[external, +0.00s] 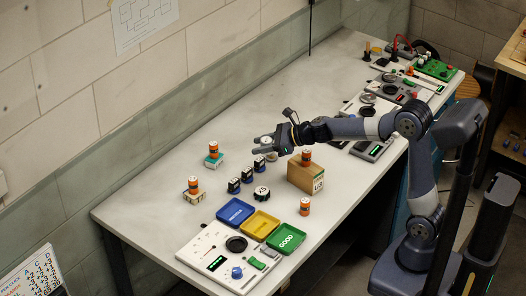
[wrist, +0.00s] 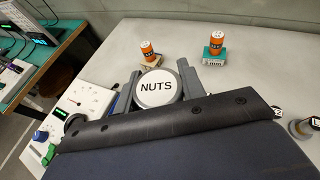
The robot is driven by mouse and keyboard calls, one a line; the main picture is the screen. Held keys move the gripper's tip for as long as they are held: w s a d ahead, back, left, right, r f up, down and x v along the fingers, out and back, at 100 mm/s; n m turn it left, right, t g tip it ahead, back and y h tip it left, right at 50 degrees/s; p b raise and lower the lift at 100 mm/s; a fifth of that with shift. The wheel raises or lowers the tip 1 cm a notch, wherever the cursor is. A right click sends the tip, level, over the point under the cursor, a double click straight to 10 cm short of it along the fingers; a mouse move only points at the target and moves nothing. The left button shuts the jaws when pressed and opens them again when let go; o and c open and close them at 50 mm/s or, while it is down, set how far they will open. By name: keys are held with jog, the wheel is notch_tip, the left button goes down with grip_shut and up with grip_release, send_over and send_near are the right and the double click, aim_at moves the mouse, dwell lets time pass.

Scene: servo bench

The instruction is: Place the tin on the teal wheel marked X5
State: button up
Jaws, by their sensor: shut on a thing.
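My gripper (wrist: 157,74) is shut on a round tin (wrist: 156,97) with a white lid marked NUTS, its two grey fingers at the sides of the tin. In the external view my gripper (external: 263,145) is above the bench, near a row of small dark blocks with pale tops (external: 247,175). The tin is small and partly hidden by the gripper there. I cannot make out a teal wheel or an X5 mark in either view. A round object with a pale top (external: 261,193) stands in front of the row.
Orange-and-white cans stand on a teal block (external: 214,161), a pale block (external: 194,196) and a cardboard box (external: 301,178). Another can (external: 305,206) stands on the bench. Blue (external: 235,212), yellow (external: 260,224) and green (external: 287,239) trays lie in front. The back left bench is clear.

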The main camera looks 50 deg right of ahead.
jog(key=a, duration=0.2)
send_over(257, 190)
notch_tip(257, 190, down, 5)
notch_tip(257, 190, down, 10)
jog(key=b, duration=0.3)
jog(key=shift+d, duration=0.1)
jog(key=shift+f, duration=0.15)
jog(key=shift+f+b, duration=0.15)
jog(key=shift+b, duration=0.3)
jog(key=o, duration=1)
jog(key=shift+r, duration=0.2)
jog(key=shift+r+p, duration=0.15)
jog(key=shift+p, duration=0.25)
jog(key=v, duration=1.1)
jog(key=shift+s+d, duration=0.3)
